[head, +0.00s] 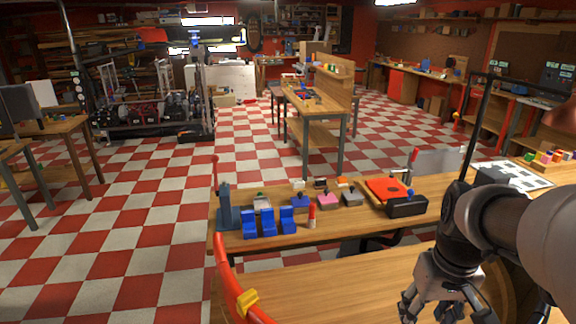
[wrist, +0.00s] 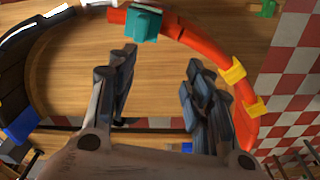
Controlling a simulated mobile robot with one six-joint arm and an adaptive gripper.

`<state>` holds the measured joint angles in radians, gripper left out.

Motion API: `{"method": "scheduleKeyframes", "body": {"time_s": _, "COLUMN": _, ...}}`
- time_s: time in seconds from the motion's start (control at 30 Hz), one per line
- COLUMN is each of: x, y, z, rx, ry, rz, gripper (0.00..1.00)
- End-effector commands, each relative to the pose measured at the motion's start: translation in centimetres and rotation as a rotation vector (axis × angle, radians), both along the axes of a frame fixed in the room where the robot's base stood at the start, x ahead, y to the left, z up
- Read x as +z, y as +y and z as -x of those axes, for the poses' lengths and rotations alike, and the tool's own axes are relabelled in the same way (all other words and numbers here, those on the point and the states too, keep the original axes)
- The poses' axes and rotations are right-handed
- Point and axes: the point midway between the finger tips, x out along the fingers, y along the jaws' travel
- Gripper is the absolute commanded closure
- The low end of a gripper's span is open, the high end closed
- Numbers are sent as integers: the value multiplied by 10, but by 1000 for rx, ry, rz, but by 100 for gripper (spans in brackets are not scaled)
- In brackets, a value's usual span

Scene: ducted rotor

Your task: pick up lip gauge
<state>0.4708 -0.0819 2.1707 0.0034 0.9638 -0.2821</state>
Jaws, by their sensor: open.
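In the wrist view a teal block (wrist: 143,24) sits on the upper part of a large curved ring, at the end of its red section (wrist: 205,45). It may be the lip gauge; I cannot tell for sure. My gripper (wrist: 162,68) is open and empty, its fingers apart over the wooden surface inside the ring. The teal block lies beyond the fingertips, nearer the left finger. My gripper also shows at the lower right of the head view (head: 440,303). There the red ring section (head: 226,268) shows at the lower left, and the teal block is not visible.
Yellow clips (wrist: 233,71) sit on the ring's right side and a blue piece (wrist: 22,125) on its left. In the head view, blue holders (head: 268,222), a red-tipped cylinder (head: 312,215) and a black case (head: 407,207) stand on the bench behind. Open checkered floor lies left.

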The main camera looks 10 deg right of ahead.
Motion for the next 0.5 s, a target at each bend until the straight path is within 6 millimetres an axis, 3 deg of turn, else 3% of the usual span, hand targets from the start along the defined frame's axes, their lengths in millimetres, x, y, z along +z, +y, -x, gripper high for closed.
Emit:
{"method": "scheduleKeyframes", "body": {"time_s": 0.1, "x": -10, "y": -24, "z": -2, "rx": -14, "ry": 35, "rz": -15, "gripper": 53}}
{"method": "scheduleKeyframes", "body": {"time_s": 0.3, "x": -24, "y": -52, "z": -1, "rx": -25, "ry": 75, "rz": -36, "gripper": 53}}
{"method": "scheduleKeyframes", "body": {"time_s": 0.5, "x": -51, "y": -56, "z": 0, "rx": -24, "ry": 84, "rz": -42, "gripper": 53}}
